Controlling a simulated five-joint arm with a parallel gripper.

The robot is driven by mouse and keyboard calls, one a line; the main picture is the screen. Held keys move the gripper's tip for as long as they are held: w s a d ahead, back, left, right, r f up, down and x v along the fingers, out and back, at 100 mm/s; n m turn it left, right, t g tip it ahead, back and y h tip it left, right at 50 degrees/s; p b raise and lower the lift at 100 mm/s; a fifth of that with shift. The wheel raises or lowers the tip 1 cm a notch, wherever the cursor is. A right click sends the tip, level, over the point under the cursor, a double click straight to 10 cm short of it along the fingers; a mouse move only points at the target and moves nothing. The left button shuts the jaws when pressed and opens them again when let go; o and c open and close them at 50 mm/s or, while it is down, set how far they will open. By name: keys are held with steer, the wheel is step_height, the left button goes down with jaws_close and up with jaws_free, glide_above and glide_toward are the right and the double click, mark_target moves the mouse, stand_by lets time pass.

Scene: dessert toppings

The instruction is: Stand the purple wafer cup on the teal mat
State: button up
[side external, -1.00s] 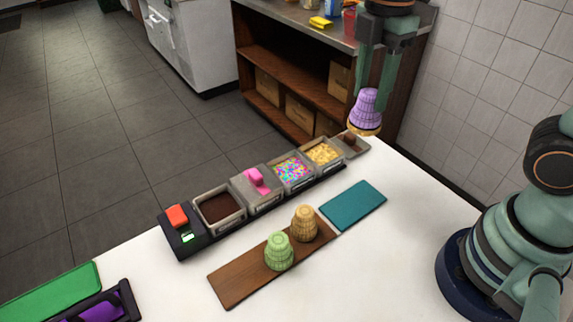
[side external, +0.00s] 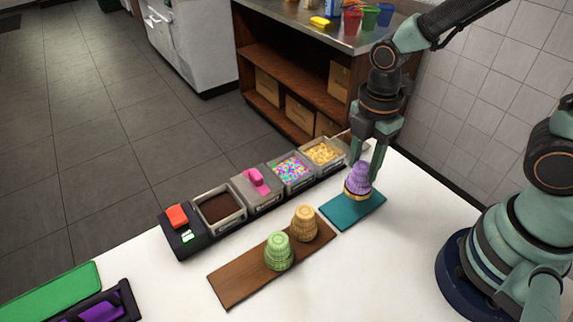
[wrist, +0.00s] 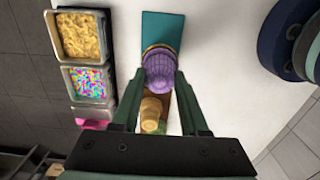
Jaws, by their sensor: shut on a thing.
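The purple wafer cup (side external: 357,182) is between the fingers of my gripper (side external: 366,168), narrow end up, with a tan-gold band at its wide lower end.
A green cup (side external: 278,252) and a tan cup (side external: 304,224) stand on a brown board (side external: 235,286) beside the mat. A row of topping bins (side external: 221,207) runs behind. The white table right of the mat is clear.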

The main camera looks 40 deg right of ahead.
mark_target(360, 179)
steer(key=shift+f, duration=2.2)
steer(key=shift+f, duration=0.1)
steer(key=o, duration=1)
step_height(360, 179, up, 12)
steer(key=shift+r, duration=0.1)
steer(key=shift+w+d+r+m, duration=0.15)
steer(key=shift+r+m, duration=0.1)
steer(key=shift+m, duration=0.15)
steer(key=d+r+m+t, duration=0.2)
steer(key=m, duration=0.3)
steer(key=d+r+m+t, duration=0.1)
steer(key=d+r+m, duration=0.1)
steer(key=m, duration=0.4)
steer(key=w+d+r+m+t, duration=0.1)
steer(key=d+r+m+t, duration=0.1)
steer(key=m, duration=0.4)
steer(key=shift+d+r+t, duration=0.3)
steer(key=shift+r, duration=0.25)
